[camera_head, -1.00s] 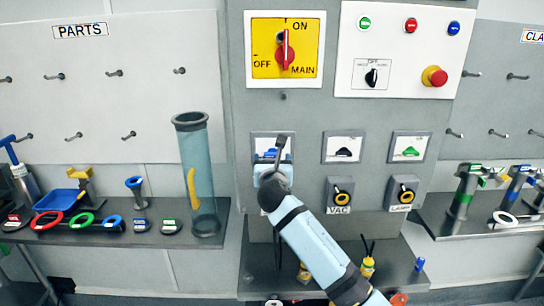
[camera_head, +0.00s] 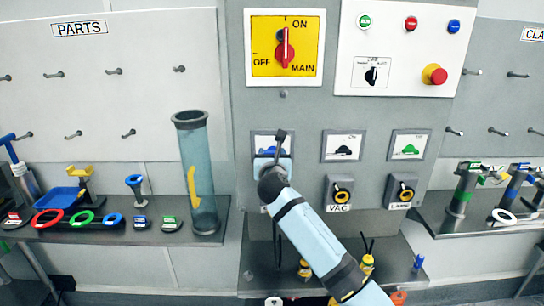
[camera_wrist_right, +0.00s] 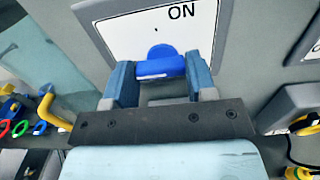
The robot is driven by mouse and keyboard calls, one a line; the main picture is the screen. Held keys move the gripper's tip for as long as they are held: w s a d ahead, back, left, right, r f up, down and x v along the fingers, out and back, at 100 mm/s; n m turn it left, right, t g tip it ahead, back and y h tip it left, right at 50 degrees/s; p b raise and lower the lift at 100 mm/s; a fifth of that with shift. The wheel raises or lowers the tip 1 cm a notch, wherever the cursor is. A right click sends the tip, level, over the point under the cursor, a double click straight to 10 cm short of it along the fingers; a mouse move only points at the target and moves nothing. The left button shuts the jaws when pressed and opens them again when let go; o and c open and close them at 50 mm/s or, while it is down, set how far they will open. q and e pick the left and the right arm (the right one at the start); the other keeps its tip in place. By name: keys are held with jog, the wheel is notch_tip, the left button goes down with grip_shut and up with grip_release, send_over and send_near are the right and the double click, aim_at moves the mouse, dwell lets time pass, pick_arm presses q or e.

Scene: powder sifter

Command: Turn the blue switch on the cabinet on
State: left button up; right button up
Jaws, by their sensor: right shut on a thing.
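The blue switch (camera_head: 266,151) sits on a white plate in a grey frame on the front of the cabinet (camera_head: 300,112), below the yellow main switch. In the right wrist view the blue switch (camera_wrist_right: 160,64) lies between the two blue-grey fingers of my right gripper (camera_wrist_right: 160,78), under the word ON. My right gripper (camera_head: 274,163) is shut on the blue switch. In the head view my gripper and wrist hide the lower part of its plate. My left gripper is not in view.
The red main switch (camera_head: 285,50) points up towards ON. A tall clear tube (camera_head: 205,180) stands left of the cabinet.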

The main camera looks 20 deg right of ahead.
jog(key=shift+m, duration=0.3)
jog(key=m, duration=0.3)
jog(key=shift+p, duration=0.4)
jog(key=m, duration=0.3)
jog(key=shift+m, duration=0.3)
jog(key=m+b, duration=0.1)
jog(key=m, duration=0.4)
jog(key=shift+d+m, duration=0.1)
jog(key=shift+m, duration=0.2)
jog(key=m+b, duration=0.1)
jog(key=m, duration=0.3)
jog(key=shift+b, duration=0.3)
jog(key=shift+s+m, duration=0.1)
jog(key=shift+m, duration=0.3)
